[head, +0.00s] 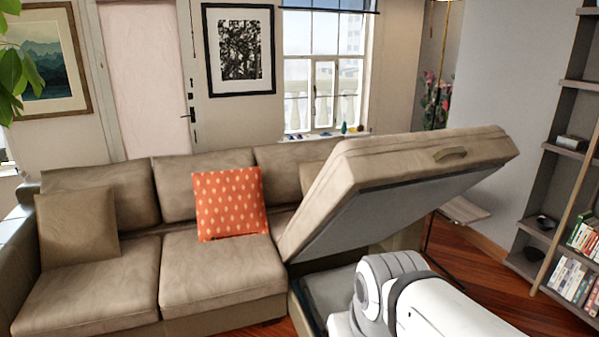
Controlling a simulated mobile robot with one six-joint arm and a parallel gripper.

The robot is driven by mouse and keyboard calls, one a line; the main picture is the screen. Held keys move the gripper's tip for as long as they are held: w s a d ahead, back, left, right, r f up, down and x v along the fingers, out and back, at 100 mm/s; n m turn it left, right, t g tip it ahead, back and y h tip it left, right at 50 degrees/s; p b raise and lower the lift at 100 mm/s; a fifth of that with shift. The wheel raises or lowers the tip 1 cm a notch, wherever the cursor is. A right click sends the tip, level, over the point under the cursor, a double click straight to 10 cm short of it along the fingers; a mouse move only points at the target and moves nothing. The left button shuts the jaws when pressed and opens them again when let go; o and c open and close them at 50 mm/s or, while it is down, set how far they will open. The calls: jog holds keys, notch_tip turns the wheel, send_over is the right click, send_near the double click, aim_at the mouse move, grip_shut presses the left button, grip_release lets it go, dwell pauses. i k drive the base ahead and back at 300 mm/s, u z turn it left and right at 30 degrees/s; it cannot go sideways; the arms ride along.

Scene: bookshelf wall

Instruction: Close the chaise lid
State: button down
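The chaise lid (400,183) is the tan cushioned top at the right end of the sofa. It stands open, tilted up with its right end high and its left edge low beside the seat cushions. Its grey underside (400,210) faces down to the right. A handle (451,154) sits on its upper edge near the raised end. The open chaise box (318,290) shows below, partly hidden by my white arm at the lower right. My gripper is not in view.
The sofa (150,290) holds an orange patterned pillow (229,203) and a tan pillow (76,227). A bookshelf (560,200) with books and a leaning ladder rail stands at the right. Wooden floor (500,285) shows between chaise and bookshelf.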

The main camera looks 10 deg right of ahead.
aim_at(368, 198)
jog(key=u, duration=1.35)
jog(key=i, duration=2.4)
jog(key=z, duration=2.75)
jog(key=i, duration=1)
jog(key=z, duration=0.05)
